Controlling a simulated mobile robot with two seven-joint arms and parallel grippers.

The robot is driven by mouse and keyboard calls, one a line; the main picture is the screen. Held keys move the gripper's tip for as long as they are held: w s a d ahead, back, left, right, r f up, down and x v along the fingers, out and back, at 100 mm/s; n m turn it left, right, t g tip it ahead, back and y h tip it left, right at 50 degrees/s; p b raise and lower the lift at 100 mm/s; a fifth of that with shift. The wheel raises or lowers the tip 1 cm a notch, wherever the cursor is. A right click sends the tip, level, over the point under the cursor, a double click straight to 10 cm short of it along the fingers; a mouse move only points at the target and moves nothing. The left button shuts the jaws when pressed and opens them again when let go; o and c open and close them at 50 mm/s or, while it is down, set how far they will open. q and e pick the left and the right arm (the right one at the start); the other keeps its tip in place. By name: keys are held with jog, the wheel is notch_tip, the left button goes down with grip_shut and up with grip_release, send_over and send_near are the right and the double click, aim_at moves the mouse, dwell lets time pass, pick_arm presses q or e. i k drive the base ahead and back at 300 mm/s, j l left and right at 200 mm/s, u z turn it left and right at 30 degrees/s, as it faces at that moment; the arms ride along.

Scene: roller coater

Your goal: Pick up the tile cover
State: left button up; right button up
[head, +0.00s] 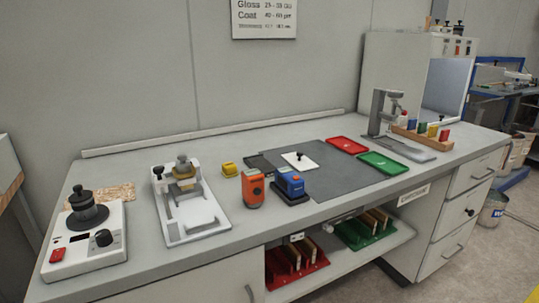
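A white square plate with a small black knob, which looks like the tile cover (299,160), lies on the dark grey mat (330,181) near the middle of the bench. Nothing visible covers it. I cannot tell whether something lies under it. Neither of my grippers shows in the head view.
An orange device (253,189) and a blue device (290,184) stand in front of the plate. Right of it lie a red tray (347,145) and a green tray (383,163). A white press-like fixture (189,206) and a knobbed instrument (86,236) stand left. The mat's front right is clear.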

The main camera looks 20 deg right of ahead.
aim_at(298, 159)
jog(key=l+u, duration=0.1)
jog(key=u, duration=0.25)
jog(key=l+u, duration=0.15)
jog(key=u, duration=0.15)
jog(key=k+l+u, duration=0.1)
jog(key=l+u, duration=0.15)
jog(key=l, duration=0.2)
jog(key=k+l+u, duration=0.1)
jog(key=l+u, duration=0.15)
jog(key=l, duration=0.15)
jog(key=k+l, duration=0.1)
jog(key=l, duration=0.2)
jog(key=k+l+u, duration=0.15)
jog(key=l, duration=0.15)
jog(key=k+l, duration=0.1)
jog(key=l, duration=0.2)
jog(key=u, duration=0.05)
